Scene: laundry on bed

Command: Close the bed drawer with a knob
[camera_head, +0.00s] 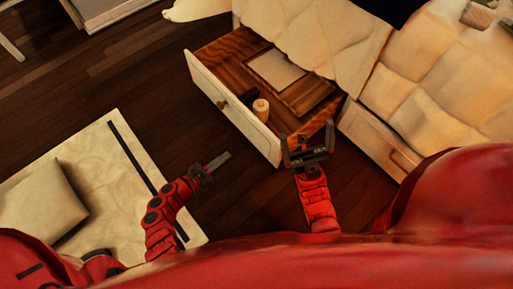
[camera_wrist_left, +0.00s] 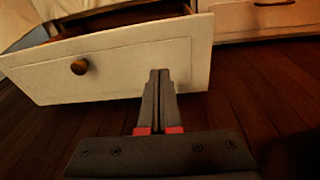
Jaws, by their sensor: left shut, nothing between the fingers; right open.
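The bed drawer (camera_head: 238,112) is pulled out from under the bed in the head view, its white front facing down-left. Its round brown knob (camera_head: 222,104) is on the front; the knob also shows in the left wrist view (camera_wrist_left: 79,67), left of the fingers. My left gripper (camera_head: 222,158) is shut and empty, a little in front of the drawer front; its closed fingers (camera_wrist_left: 159,76) overlap the front's lower right part in the wrist view. I cannot tell whether they touch. My right gripper (camera_head: 308,143) is open and empty beside the drawer's right end.
The drawer holds a small cream cylinder (camera_head: 261,107) and a flat pale item (camera_head: 276,68). A shut drawer (camera_head: 380,138) with a bar handle is at the right. A quilt (camera_head: 330,40) hangs over the bed. A pale rug (camera_head: 95,185) with a cushion (camera_head: 38,203) lies at the left.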

